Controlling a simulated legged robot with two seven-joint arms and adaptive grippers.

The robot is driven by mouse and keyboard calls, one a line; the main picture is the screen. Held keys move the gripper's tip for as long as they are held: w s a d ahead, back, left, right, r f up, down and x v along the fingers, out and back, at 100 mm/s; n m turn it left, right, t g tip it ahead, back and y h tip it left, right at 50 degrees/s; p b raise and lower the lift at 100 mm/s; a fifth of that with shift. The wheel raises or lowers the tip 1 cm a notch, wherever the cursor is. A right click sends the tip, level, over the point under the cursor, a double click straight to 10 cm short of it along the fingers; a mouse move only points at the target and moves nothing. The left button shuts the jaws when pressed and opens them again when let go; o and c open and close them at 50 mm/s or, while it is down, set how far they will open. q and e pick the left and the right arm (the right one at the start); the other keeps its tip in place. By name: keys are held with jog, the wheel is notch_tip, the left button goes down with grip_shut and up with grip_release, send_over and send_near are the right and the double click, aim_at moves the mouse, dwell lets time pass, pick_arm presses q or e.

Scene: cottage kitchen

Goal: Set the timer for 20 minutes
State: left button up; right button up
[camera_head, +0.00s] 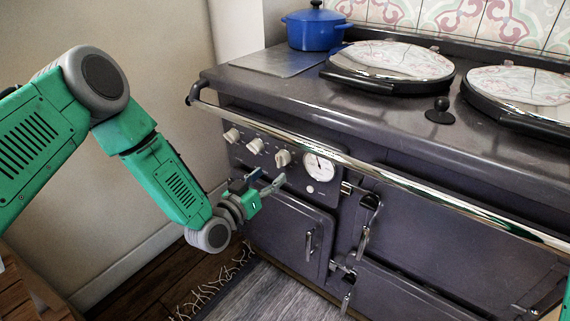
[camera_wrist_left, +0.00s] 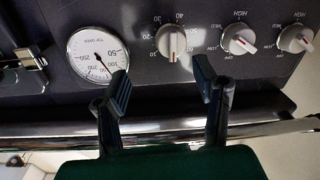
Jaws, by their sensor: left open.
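The timer knob (camera_wrist_left: 171,42) is a white dial with minute numbers around it, on the dark control panel beside the round gauge. Its mark seems to point to the bottom of the wrist picture, away from the 20 at its left. In the head view the timer knob (camera_head: 283,158) is the one nearest the gauge. My left gripper (camera_head: 265,181) is open and empty, just in front of and below the knob. In the wrist view its fingers (camera_wrist_left: 163,86) are spread below the knob and apart from it. My right gripper is not in view.
The round oven gauge (camera_wrist_left: 97,52) and two other white knobs (camera_wrist_left: 239,39) flank the timer. A chrome rail (camera_head: 360,164) runs along the stove front above the panel. Door latches (camera_head: 369,203) stick out at the right. A blue pot (camera_head: 316,31) stands on top.

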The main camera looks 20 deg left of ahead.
aim_at(277, 161)
pick_arm(q)
jog(key=x, duration=0.2)
jog(key=b+x, duration=0.1)
jog(key=x, duration=0.2)
jog(key=a+x, duration=0.1)
jog(key=x, duration=0.1)
jog(key=shift+w+d+f, duration=0.1)
jog(key=shift+w+f, duration=0.05)
jog(key=shift+w, duration=0.25)
jog(key=shift+d, duration=0.25)
jog(key=shift+a, duration=0.3)
jog(key=shift+c, duration=0.8)
jog(key=shift+a+f, duration=0.1)
jog(key=shift+a, duration=0.3)
jog(key=c, duration=0.7)
jog(key=shift+a+f, duration=0.1)
jog(key=shift+a, duration=0.25)
jog(key=shift+c, duration=1.4)
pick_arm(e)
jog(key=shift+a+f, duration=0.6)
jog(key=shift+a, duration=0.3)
